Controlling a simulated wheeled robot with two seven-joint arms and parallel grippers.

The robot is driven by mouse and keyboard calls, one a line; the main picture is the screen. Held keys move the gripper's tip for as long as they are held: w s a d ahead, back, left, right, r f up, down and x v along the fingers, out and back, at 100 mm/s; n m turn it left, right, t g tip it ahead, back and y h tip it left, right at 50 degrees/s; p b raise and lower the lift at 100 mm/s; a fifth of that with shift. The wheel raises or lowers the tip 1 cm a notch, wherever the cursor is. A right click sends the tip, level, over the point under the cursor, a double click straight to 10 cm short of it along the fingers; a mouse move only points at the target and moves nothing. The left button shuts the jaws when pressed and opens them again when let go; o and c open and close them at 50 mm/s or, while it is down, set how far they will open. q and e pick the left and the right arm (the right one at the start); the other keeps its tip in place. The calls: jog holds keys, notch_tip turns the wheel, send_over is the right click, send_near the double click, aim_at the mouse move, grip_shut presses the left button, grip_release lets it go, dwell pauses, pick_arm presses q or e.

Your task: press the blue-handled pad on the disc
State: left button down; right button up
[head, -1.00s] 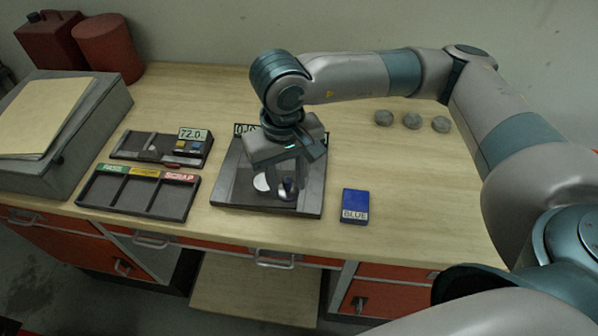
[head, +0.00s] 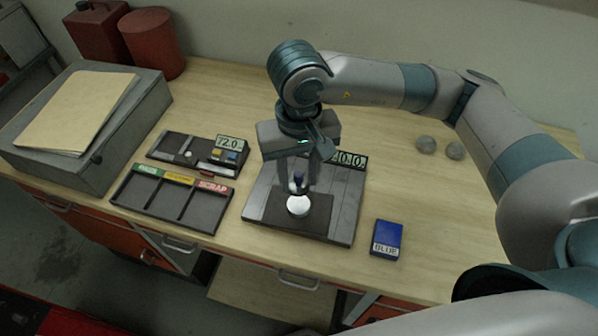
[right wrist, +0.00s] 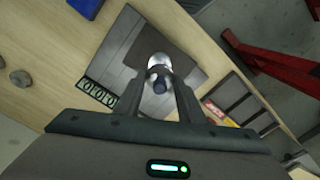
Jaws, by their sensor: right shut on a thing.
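My right gripper (head: 298,186) is shut on the blue-handled pad (head: 298,178), holding it upright by its dark blue handle. The pale, shiny disc (head: 298,206) lies on the dark square of the grey plate (head: 258,206), just below the pad. In the right wrist view the blue handle (right wrist: 158,84) sits between the fingers, with the disc (right wrist: 158,62) showing behind it. The fingers hide much of the pad, and I cannot tell whether its face touches the disc. My left gripper is not in view.
A digital display (head: 350,160) stands at the plate's back edge. A sorting tray (head: 172,200) and a small instrument panel (head: 168,148) lie to the left. Round grey pieces (head: 426,144) lie at the back right.

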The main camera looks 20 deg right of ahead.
jog(key=shift+f, duration=0.1)
send_over(299, 205)
jog(key=shift+w+f, duration=0.15)
jog(key=shift+f, duration=2.75)
jog(key=shift+f+b, duration=0.55)
jog(key=shift+b, duration=0.25)
jog(key=shift+f+b, duration=0.1)
jog(key=shift+b, duration=0.65)
dwell(3.3)
